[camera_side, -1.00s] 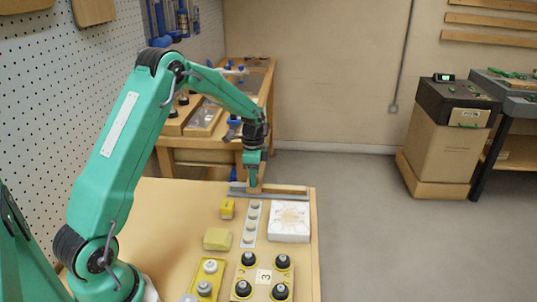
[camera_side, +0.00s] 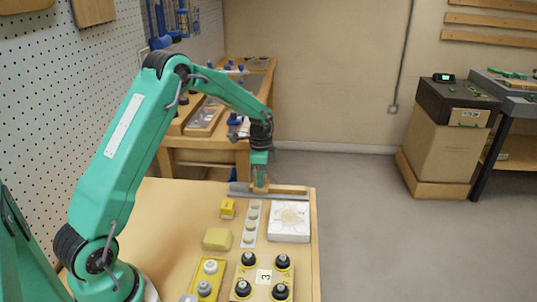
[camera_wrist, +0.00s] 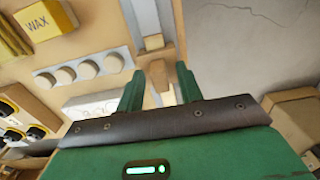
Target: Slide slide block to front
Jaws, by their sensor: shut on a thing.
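The slide block (camera_wrist: 158,74) is a tan wooden piece between my gripper's two green fingers in the wrist view. My gripper (camera_side: 261,186) is shut on it, pointing down at the far edge of the bench. In the wrist view my gripper (camera_wrist: 160,88) shows a finger on each side of the block. The block sits at a long rail (camera_side: 285,194) of grey and wood that runs left to right along the bench's far edge. The rail also shows in the wrist view (camera_wrist: 146,16). The block's lower part is hard to make out in the side view.
Nearer on the bench stand a white square box (camera_side: 289,222), a strip of round pale buttons (camera_side: 250,225), a small yellow wax box (camera_side: 227,208) and a yellow block (camera_side: 217,239). A board with black knobs (camera_side: 264,276) is at the front. Open floor lies right of the bench.

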